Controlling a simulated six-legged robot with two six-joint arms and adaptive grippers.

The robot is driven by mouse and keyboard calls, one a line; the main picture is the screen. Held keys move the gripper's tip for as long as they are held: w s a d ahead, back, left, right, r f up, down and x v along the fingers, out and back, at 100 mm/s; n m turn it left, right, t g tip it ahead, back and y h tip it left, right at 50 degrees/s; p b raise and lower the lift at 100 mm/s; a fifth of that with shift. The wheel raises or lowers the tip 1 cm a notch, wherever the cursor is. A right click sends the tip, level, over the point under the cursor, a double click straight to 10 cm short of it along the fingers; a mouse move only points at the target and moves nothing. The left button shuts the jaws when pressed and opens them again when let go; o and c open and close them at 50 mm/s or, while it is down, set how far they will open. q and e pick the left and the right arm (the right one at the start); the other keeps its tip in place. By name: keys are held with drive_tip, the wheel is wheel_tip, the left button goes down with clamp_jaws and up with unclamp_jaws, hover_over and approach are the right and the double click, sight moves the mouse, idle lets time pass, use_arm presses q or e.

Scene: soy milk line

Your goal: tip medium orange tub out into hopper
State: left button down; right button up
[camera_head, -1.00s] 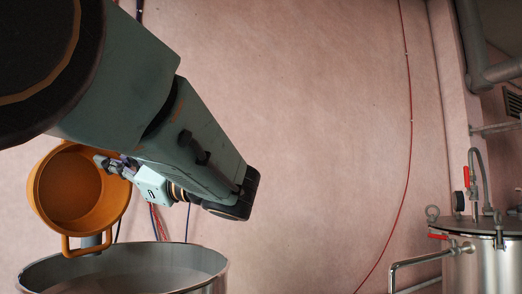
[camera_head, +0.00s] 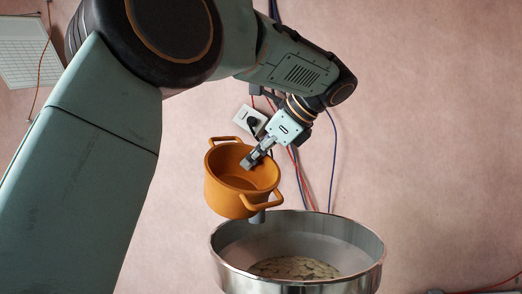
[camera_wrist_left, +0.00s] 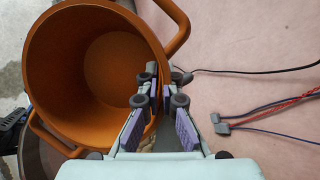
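The medium orange tub (camera_head: 228,194), with two loop handles, hangs in the air above and left of the steel hopper's near-left rim (camera_head: 228,272). It is tilted slightly, its mouth partly toward the head camera, and its visible inside looks empty. My left gripper (camera_head: 250,162) is shut on the tub's rim, between the handles. In the left wrist view the fingers (camera_wrist_left: 158,85) pinch the wall of the tub (camera_wrist_left: 52,62), whose bare inside shows. Pale beige pieces (camera_head: 295,268) lie inside the round, open hopper. My right gripper is not in view.
A white wall socket with a black plug (camera_head: 250,121) and hanging red and blue cables (camera_head: 304,172) are on the pink wall behind the tub. A white grid panel (camera_head: 28,50) is at upper left. The space right of the hopper looks clear.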

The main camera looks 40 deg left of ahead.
sight(252, 169)
use_arm(q)
drive_tip(key=shift+w+a+f+h, duration=0.15)
drive_tip(key=shift+a+f+h, duration=0.15)
drive_tip(key=shift+h, duration=0.25)
drive_tip(key=shift+w+a+f+h, duration=0.15)
drive_tip(key=shift+f+h, duration=0.15)
drive_tip(key=shift+h, duration=0.25)
drive_tip(key=shift+w+a+f+m+g+h, duration=0.15)
drive_tip(key=shift+f+m+g+h, duration=0.3)
drive_tip(key=shift+f+h, duration=0.45)
drive_tip(key=shift+h, duration=0.4)
drive_tip(key=shift+s+d+r+g+h, duration=0.25)
drive_tip(key=shift+r+g+h, duration=0.1)
drive_tip(key=shift+h, duration=0.35)
drive_tip(key=shift+w, duration=0.1)
drive_tip(key=shift+s, duration=0.25)
